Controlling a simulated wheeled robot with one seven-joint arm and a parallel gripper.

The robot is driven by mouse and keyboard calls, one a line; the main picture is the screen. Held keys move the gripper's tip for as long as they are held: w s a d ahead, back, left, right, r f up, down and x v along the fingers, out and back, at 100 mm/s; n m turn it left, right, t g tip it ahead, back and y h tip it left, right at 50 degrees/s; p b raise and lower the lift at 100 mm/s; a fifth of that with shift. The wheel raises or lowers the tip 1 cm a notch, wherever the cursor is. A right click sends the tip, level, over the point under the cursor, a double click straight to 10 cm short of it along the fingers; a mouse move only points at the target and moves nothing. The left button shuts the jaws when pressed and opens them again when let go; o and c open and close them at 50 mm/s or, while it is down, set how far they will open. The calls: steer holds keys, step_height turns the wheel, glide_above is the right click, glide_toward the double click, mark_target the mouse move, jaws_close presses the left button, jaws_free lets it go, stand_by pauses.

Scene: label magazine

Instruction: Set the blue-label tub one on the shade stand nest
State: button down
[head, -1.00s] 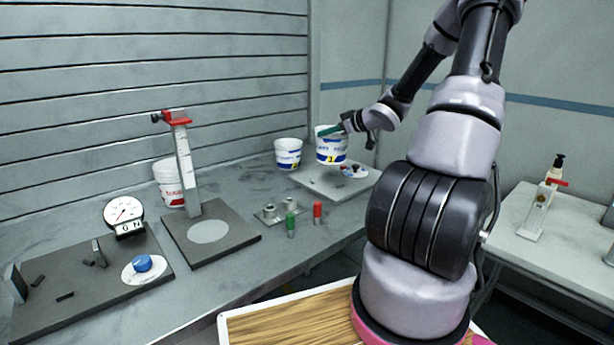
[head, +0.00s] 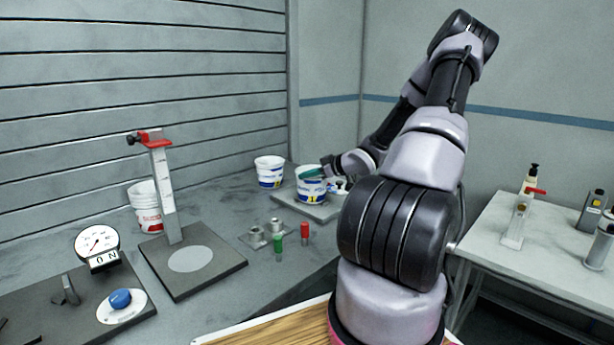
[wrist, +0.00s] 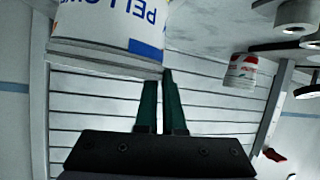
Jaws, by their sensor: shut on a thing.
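The held tub (head: 311,192) is white with a blue label and a yellow numbered patch; its number is too small to read surely. In the head view my gripper (head: 313,173) is shut on its rim from the right. The tub is upright, over or on a grey board (head: 326,215) at the back right of the bench; I cannot tell whether it touches. Dark patches beside it on the board are partly hidden by my arm. In the wrist view, the tub (wrist: 105,30) looms upside down beside the green fingers (wrist: 162,80).
Another blue-label tub (head: 269,170) stands behind, left of the board. A red-label tub (head: 146,212) stands behind an upright scale post (head: 164,195). Red (head: 304,232) and green (head: 279,245) cylinders stand in front. A gauge (head: 97,241) is at left.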

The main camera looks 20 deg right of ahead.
steer(key=c, duration=1)
jaws_free()
steer(key=v, duration=1.2)
steer(key=s+a+r+m+g+h, duration=0.1)
steer(key=a+r+m+h, duration=0.15)
steer(key=r+h, duration=0.35)
steer(key=s+a+r+m+g+h, duration=0.2)
steer(key=r+m+h, duration=0.2)
steer(key=r, duration=0.5)
steer(key=s+a+r+m+y, duration=0.1)
steer(key=s+a+r, duration=0.1)
steer(key=s+a, duration=0.4)
steer(key=s+a+r+m+y, duration=0.2)
steer(key=s+a+r, duration=0.1)
steer(key=s+a, duration=0.3)
steer(key=s+a+r+m+g+y, duration=0.1)
steer(key=s+a+r+m+y, duration=0.1)
steer(key=s+a, duration=0.5)
steer(key=shift+s+a+r, duration=0.1)
steer(key=shift+s+r, duration=0.65)
steer(key=shift+s, duration=0.25)
